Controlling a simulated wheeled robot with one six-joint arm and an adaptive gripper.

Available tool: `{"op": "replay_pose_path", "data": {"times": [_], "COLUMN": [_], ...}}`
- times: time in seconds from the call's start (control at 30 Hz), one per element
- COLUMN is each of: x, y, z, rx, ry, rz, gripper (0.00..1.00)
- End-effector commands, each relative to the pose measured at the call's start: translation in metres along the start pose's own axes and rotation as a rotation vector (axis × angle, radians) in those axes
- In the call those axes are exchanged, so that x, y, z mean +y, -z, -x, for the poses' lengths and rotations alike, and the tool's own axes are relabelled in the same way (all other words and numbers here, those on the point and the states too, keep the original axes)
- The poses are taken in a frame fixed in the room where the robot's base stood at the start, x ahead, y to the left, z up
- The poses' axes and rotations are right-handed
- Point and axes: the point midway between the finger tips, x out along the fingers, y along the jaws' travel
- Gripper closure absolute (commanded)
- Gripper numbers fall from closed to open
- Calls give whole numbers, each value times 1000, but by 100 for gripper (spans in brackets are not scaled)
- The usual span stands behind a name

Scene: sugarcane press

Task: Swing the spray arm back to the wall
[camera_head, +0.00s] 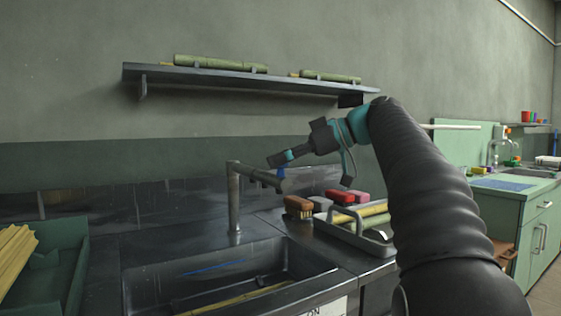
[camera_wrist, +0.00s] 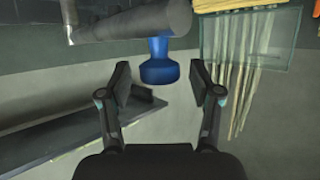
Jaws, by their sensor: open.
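The spray arm is a grey metal pipe (camera_head: 255,174) on an upright post (camera_head: 234,205) at the back of the sink. It reaches out to the right and toward me, over the sink's back right edge. A blue part (camera_head: 281,173) sits at its free end. My gripper (camera_head: 275,160) is at that end. In the wrist view the pipe (camera_wrist: 140,22) crosses the top, and the blue part (camera_wrist: 159,67) stands between and just beyond the open fingertips (camera_wrist: 160,84). Touching cannot be told. The wall (camera_head: 70,90) is behind the counter.
A dark shelf (camera_head: 230,78) with green cane pieces hangs on the wall above. The steel sink (camera_head: 150,292) holds cane. A rack (camera_head: 345,233) with cane, a brush (camera_head: 298,206) and red-topped items stand right of the post. A green crate (camera_head: 68,275) with yellow canes is left.

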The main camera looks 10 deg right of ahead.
Motion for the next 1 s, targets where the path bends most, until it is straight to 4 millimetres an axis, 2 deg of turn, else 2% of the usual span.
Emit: {"op": "replay_pose_path", "data": {"times": [0.37,0.47,0.63,1.0], "x": [0,0,0,-1], "y": [0,0,0,-2], "z": [-6,-6,-6,-4], "rx": [0,0,0,0], "ry": [-1,-1,0,-34], "rz": [0,0,0,-13], "gripper": [36,56,99,100]}}
